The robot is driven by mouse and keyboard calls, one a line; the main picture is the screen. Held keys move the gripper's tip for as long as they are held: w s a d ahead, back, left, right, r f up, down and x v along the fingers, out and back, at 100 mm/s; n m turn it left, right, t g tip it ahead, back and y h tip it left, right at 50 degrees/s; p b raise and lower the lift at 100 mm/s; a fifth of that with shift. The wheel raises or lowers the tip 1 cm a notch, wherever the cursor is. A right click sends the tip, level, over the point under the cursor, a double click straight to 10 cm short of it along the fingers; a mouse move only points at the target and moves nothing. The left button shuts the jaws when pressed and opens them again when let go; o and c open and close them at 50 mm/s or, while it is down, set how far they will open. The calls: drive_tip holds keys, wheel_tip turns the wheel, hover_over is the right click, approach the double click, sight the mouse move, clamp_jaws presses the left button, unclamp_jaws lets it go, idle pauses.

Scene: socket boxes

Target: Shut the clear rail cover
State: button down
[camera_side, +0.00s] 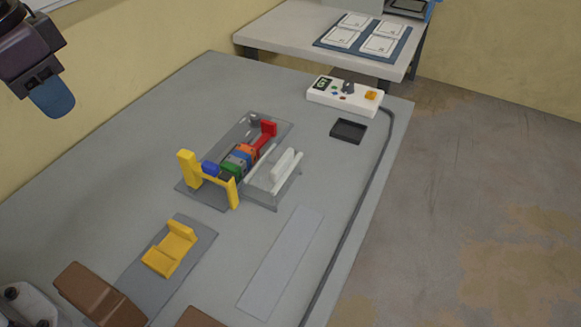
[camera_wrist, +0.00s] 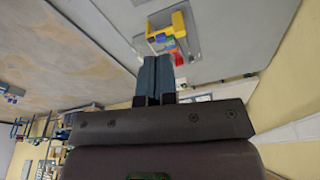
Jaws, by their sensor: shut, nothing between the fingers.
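The clear rail cover (camera_side: 262,192) is a see-through panel with white strips and a raised white bar. In the side view it stands open, off to the right of the rail, and the rail's modules are uncovered. The row of modules (camera_side: 238,158) is blue, green, orange and red, with a yellow frame (camera_side: 194,171) at its near end. My gripper (camera_side: 52,98) is high at the upper left of the side view, well away from the cover. Its blue fingers (camera_wrist: 154,78) are together and empty in the wrist view. The yellow frame (camera_wrist: 180,24) appears beyond them; the cover is hard to make out there.
A yellow block (camera_side: 168,250) sits on a grey plate at the front. A white control box (camera_side: 344,95) and a small black tray (camera_side: 348,131) stand at the back right. A flat light strip (camera_side: 281,262) lies right of centre.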

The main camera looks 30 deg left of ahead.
drive_tip(key=w+d+f+g+y, duration=0.1)
drive_tip(key=w+d+f, duration=0.3)
drive_tip(key=w+d, duration=0.4)
drive_tip(key=t+y, duration=0.2)
drive_tip(key=y, duration=0.3)
approach(286, 172)
drive_tip(key=s+d, duration=0.3)
drive_tip(key=s, duration=0.1)
wheel_tip(286, 172, up, 2)
drive_tip(key=w+d+n+t, duration=0.1)
drive_tip(key=w+d+n, duration=0.1)
drive_tip(key=d+n, duration=0.15)
drive_tip(key=shift+n, duration=0.25)
drive_tip(key=x, duration=0.9)
drive_tip(key=shift+w+a, duration=0.1)
drive_tip(key=shift+a, duration=2.35)
drive_tip(key=shift+a, duration=0.15)
